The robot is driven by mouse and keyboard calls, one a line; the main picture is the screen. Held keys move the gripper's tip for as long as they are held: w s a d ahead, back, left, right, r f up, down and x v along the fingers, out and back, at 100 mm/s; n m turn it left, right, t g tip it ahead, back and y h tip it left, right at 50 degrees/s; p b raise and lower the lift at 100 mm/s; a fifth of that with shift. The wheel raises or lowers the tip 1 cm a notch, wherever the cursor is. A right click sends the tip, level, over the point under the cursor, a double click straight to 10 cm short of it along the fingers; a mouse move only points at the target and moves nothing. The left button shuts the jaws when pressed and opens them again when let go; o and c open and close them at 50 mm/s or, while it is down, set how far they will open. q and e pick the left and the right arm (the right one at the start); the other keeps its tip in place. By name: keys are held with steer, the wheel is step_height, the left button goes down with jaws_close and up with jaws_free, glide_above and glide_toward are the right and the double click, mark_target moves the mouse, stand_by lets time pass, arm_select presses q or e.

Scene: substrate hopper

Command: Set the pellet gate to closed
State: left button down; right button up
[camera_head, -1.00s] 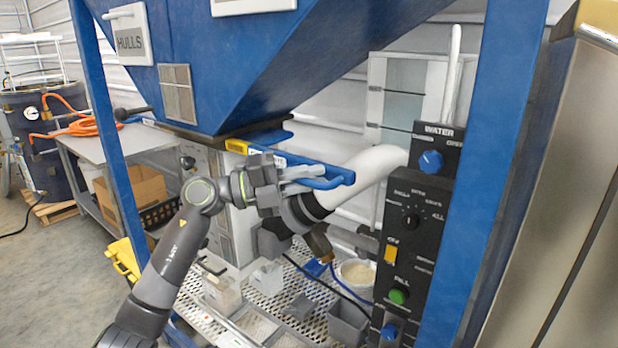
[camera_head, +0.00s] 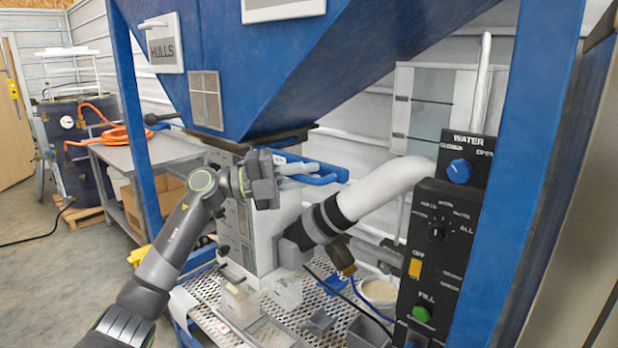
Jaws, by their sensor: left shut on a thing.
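The pellet gate's blue handle (camera_head: 330,177) is a loop-shaped bar just below the outlet of the blue hopper (camera_head: 290,75). My left gripper (camera_head: 305,173) is shut on this handle, with its pale fingers across the bar. The gripper body hides the left part of the gate. No yellow strip shows on the gate now, and I cannot read any marking on it. My right gripper is not in view.
A black control panel (camera_head: 437,250) with a blue water knob (camera_head: 459,171) and green fill button (camera_head: 421,314) stands at right. A white pipe (camera_head: 385,188) slopes behind the handle. Blue frame posts (camera_head: 131,110) flank the space. A perforated tray (camera_head: 335,318) with small containers lies below.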

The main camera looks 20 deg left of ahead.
arm_select(q)
steer(key=c, duration=1.7)
jaws_free()
steer(key=shift+a, duration=0.1)
steer(key=shift+w+a, duration=0.1)
steer(key=shift+a, duration=0.15)
steer(key=shift+s+a+f, duration=0.15)
steer(key=shift+s+a, duration=0.05)
steer(key=shift+a, duration=0.05)
steer(key=b+v, duration=0.7)
steer(key=v, duration=0.9)
steer(key=shift+s+a, duration=0.2)
steer(key=shift+a, duration=0.15)
steer(key=shift+f, duration=0.1)
